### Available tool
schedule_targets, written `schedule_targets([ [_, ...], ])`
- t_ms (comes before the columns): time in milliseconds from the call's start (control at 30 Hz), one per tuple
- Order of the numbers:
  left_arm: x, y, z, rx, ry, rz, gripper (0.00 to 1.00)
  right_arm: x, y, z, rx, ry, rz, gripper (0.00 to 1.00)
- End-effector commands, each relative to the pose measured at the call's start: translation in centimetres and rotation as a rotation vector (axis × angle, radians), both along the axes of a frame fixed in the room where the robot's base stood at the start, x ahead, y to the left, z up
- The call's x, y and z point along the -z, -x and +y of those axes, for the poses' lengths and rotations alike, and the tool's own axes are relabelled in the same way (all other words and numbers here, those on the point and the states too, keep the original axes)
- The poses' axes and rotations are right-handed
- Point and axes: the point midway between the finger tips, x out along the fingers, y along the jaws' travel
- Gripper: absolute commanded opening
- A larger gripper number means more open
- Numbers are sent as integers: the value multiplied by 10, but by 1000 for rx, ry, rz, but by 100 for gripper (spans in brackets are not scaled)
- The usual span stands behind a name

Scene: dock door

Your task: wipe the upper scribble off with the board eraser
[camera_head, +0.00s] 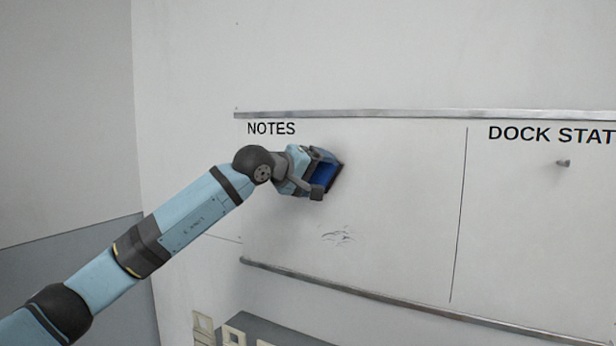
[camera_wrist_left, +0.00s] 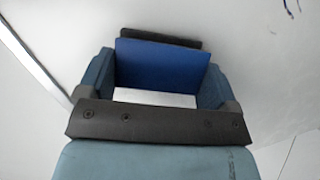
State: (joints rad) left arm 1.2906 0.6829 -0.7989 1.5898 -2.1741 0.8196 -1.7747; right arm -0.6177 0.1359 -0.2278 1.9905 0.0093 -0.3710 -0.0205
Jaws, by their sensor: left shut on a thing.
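My left gripper (camera_head: 318,175) is shut on the blue board eraser (camera_head: 327,174), up against the NOTES part of the whiteboard (camera_head: 390,200). In the left wrist view the eraser (camera_wrist_left: 160,70) sits between the two fingers (camera_wrist_left: 158,78), its dark pad toward the board. Whether the pad touches the board I cannot tell. A faint dark scribble (camera_head: 338,236) is on the board below the gripper. No upper scribble shows in the head view; the gripper and eraser cover part of the board. My right gripper is not in view.
A metal rail (camera_head: 400,113) runs along the board's top and a ledge (camera_head: 400,302) along its bottom. A small peg (camera_head: 563,163) sticks out under DOCK STAT. A grey surface with pale frames (camera_head: 232,335) stands below. The board right of the gripper is clear.

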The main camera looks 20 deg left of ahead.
Motion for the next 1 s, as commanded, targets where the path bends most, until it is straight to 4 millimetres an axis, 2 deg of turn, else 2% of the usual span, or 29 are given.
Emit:
schedule_targets([
  [133,1,3,-13,2,0,-1,63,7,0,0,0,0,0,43],
  [367,0,2,-15,-1,-1,-1,63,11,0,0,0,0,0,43],
  [567,0,1,-6,-2,0,1,63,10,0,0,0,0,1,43],
  [800,0,-1,15,-2,0,0,63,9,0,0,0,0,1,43],
  [1000,0,-2,22,-1,0,0,63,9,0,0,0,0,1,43],
])
